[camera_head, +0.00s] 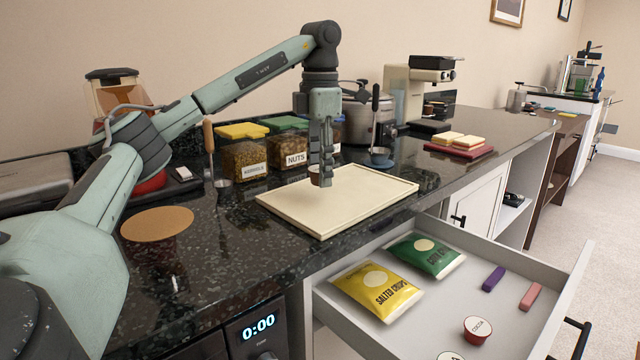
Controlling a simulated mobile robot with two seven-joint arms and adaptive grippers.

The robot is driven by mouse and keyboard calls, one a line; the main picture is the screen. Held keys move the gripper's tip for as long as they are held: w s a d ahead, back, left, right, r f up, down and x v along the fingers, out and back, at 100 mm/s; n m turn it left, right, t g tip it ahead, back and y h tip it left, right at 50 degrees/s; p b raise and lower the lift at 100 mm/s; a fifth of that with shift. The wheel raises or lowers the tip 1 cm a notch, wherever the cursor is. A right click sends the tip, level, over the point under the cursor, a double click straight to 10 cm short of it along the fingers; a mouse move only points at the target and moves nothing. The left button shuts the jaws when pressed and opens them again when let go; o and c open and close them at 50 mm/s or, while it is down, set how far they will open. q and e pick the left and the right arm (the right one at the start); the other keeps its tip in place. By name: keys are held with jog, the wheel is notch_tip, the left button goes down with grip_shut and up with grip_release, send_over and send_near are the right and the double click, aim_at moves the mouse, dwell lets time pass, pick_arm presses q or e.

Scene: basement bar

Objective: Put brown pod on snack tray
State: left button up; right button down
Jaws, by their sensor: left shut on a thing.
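My left gripper (321,182) comes down from above over the cream snack tray (373,196) on the dark counter. It is shut on the small brown pod (314,176), which shows partly at the left side of the fingers. The fingers hide the rest of the pod. The pod is over the back left part of the tray; I cannot tell whether it touches the surface. The rest of the tray is bare. My right gripper is not in view.
Jars of snacks (293,153) and a grey pot (368,125) stand behind the tray. A cork mat (157,223) lies to the left. In front, an open drawer (455,312) holds a yellow crisps bag (377,289), a green bag (426,254), bars and a red pod (478,328).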

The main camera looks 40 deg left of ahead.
pick_arm(q)
jog(key=shift+f, duration=1.65)
jog(key=shift+f, duration=0.15)
jog(key=o, duration=0.8)
jog(key=shift+r, duration=6.15)
